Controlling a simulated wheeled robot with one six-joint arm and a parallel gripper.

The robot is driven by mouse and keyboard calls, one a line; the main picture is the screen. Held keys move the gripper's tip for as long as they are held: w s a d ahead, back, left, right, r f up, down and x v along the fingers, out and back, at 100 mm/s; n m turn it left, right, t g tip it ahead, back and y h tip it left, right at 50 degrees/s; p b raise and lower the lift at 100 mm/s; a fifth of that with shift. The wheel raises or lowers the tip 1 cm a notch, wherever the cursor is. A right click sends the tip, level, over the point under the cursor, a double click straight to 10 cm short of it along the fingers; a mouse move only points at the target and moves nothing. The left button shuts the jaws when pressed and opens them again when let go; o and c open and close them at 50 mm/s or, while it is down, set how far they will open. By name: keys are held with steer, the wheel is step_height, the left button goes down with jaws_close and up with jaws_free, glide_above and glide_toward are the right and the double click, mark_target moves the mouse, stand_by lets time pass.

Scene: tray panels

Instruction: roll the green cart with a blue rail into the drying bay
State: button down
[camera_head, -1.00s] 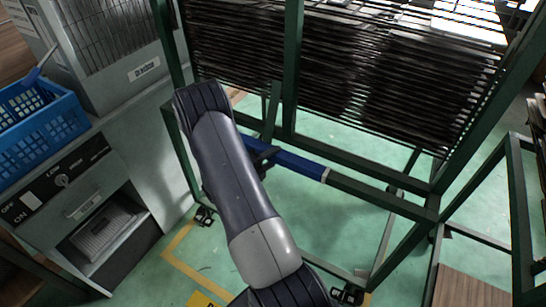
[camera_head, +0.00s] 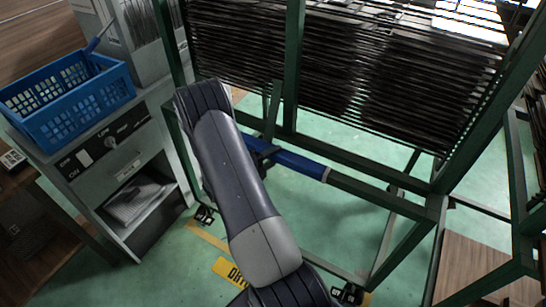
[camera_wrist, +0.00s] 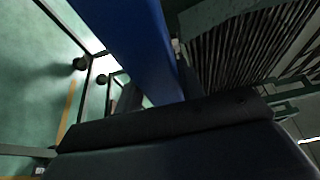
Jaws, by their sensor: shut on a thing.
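The green cart (camera_head: 397,204) is a tall upright frame on black castors, holding many dark, closely stacked trays (camera_head: 350,70). Its blue rail (camera_head: 302,165) runs across the near side at mid height. My gripper (camera_head: 266,152) is shut on the blue rail, near its left part; my arm hides some of the rail and frame. In the wrist view the blue rail (camera_wrist: 130,40) passes close in front of the dark gripper parts. The drying bay is only hinted at by a yellow floor sign (camera_head: 229,271), partly hidden by my arm, and yellow tape (camera_head: 205,236).
A grey cabinet (camera_head: 165,135) with switches and an open compartment stands close at the cart's left. A blue basket (camera_head: 70,100) sits on it. Another green frame with a wooden panel (camera_head: 485,265) is at the right. Green floor shows under the cart.

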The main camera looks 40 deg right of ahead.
steer(key=shift+a, duration=0.15)
steer(key=c, duration=0.9)
jaws_free()
steer(key=shift+a, duration=0.15)
steer(key=w+a+b, duration=0.1)
steer(key=a, duration=0.9)
steer(key=shift+a, duration=0.3)
steer(key=shift+w, duration=0.1)
